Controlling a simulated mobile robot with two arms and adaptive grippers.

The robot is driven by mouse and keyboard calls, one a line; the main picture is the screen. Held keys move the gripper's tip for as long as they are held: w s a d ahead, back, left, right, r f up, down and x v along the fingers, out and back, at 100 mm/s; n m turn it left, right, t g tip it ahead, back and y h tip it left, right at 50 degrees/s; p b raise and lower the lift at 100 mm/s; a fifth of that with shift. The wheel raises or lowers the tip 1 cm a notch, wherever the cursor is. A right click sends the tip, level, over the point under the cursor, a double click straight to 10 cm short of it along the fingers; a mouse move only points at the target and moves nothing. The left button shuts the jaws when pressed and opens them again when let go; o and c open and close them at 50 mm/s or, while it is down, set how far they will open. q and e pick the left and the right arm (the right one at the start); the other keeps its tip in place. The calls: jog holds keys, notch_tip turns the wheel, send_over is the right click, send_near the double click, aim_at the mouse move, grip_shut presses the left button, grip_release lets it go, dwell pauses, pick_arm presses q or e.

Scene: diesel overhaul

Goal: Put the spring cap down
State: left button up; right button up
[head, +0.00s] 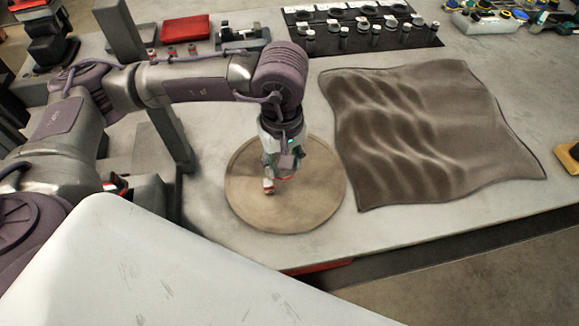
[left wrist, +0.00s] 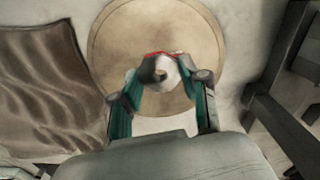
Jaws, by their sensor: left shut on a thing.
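My left gripper (head: 276,180) points down over the round tan board (head: 242,200) on the bench. In the left wrist view my left gripper (left wrist: 160,82) has its two green fingers closed around the spring cap (left wrist: 160,72), a small pale round piece with a dark hole. The cap is seen against the lower middle of the board there. In the head view the gripper mostly hides the cap. I cannot tell whether the cap touches the board. My right gripper is not in view.
A rumpled brown cloth (head: 430,130) lies right of the board. A black mat (head: 360,38) with several metal parts is at the back. A red box (head: 185,29) stands at the back left, and a grey post (head: 165,125) rises left of the board. The bench's front edge is close.

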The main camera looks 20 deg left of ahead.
pick_arm(q)
jog(key=n, duration=0.2)
jog(key=d+n, duration=0.1)
jog(key=n, duration=0.1)
jog(key=d+n, duration=0.1)
jog(key=shift+s+d+n, duration=0.1)
jog(key=shift+s+n, duration=0.2)
jog(key=shift+n, duration=0.1)
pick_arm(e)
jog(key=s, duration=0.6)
pick_arm(q)
jog(key=w+d+n, duration=0.1)
jog(key=d+n, duration=0.4)
jog(key=n, duration=1)
jog(key=n+p, duration=0.2)
jog(key=n, duration=1.6)
send_over(306, 183)
notch_tip(306, 183, down, 7)
jog(key=shift+s+d+f, duration=0.1)
jog(key=shift+f, duration=0.25)
notch_tip(306, 183, down, 3)
jog(key=shift+f+p, duration=0.1)
jog(key=shift+p, duration=0.6)
jog(key=shift+f, duration=0.3)
jog(key=shift+f+m, duration=0.15)
jog(key=shift+m, duration=0.15)
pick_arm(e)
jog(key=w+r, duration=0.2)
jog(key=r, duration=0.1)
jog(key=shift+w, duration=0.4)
